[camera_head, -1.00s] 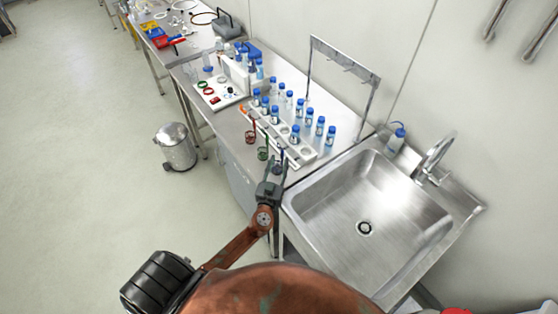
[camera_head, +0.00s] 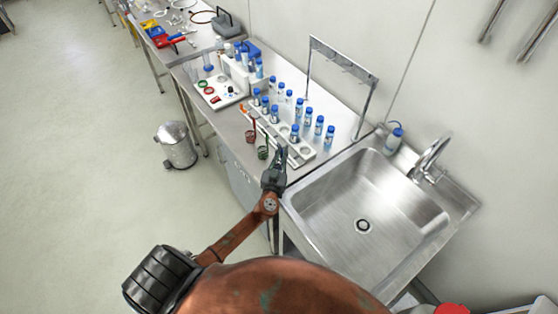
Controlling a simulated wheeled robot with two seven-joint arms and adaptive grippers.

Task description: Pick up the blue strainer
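My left gripper (camera_head: 281,157) is at the front edge of the steel counter (camera_head: 228,132), just right of the green strainer (camera_head: 263,152). Its fingers look narrow and close together, but I cannot tell whether they are shut or seen from the side. The blue strainer is not clearly visible. The gripper covers the spot at the right end of the strainer row, and I cannot tell whether the strainer is between the fingers. A red strainer (camera_head: 251,137) is left of the green one. My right gripper is not in view.
A white rack (camera_head: 307,154) with blue-capped bottles (camera_head: 295,133) stands close behind the gripper. A steel sink (camera_head: 345,195) is to the right, with a wash bottle (camera_head: 394,139) at its back. A white tray (camera_head: 218,92) with small items is farther left.

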